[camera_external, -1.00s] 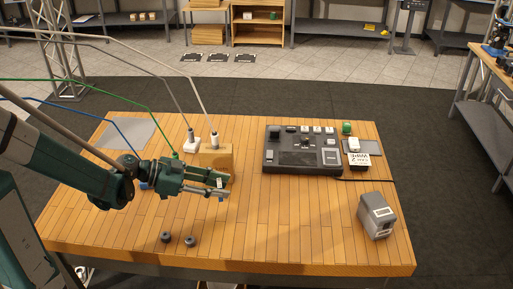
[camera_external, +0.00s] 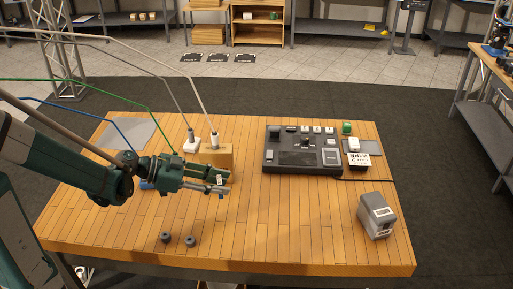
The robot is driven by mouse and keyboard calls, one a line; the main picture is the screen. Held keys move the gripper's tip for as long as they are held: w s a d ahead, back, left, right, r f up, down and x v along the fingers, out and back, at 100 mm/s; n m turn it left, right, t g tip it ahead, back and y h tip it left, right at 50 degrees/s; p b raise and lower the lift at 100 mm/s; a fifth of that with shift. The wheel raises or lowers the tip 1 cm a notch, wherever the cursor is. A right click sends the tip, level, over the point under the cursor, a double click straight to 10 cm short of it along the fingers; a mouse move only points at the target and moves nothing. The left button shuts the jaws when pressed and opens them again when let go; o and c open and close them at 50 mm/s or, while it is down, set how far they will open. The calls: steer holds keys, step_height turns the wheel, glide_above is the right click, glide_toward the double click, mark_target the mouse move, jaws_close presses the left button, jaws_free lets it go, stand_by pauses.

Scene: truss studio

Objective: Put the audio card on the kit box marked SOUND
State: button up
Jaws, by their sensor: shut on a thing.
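My gripper (camera_external: 221,186) is low over the left-middle of the wooden table, in front of a tan block. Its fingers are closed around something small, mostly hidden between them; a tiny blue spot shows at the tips. I cannot tell if it is the audio card. A grey box (camera_external: 377,216) with a white label stands at the table's right front, well to the right of my gripper. Its label is too small to read, so I cannot tell if it says SOUND. No other SOUND marking is legible.
The tan block (camera_external: 222,153) and white cable-fed pieces (camera_external: 190,145) stand just behind my gripper. A dark control console (camera_external: 303,158) sits back right, beside a white card (camera_external: 358,160) and green item (camera_external: 347,128). Two dark knobs (camera_external: 178,240) lie in front. The front middle is clear.

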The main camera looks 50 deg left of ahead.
steer(key=w+d+r+m+g+h, duration=0.1)
steer(key=w+d+r, duration=0.1)
steer(key=w, duration=0.3)
steer(key=w+d+r+m+h, duration=0.1)
steer(key=w+d, duration=0.2)
steer(key=w, duration=0.3)
step_height(320, 180, up, 7)
steer(key=m+g+h+p, duration=0.2)
steer(key=m+g+h, duration=0.1)
steer(key=m+g, duration=0.2)
glide_above(379, 205)
steer(key=shift+r, duration=0.15)
steer(key=shift+f+b, duration=0.6)
steer(key=shift+f, duration=2.55)
steer(key=shift+f, duration=0.1)
steer(key=shift+f+b, duration=0.3)
steer(key=shift+f, duration=1.5)
steer(key=shift+f, duration=0.15)
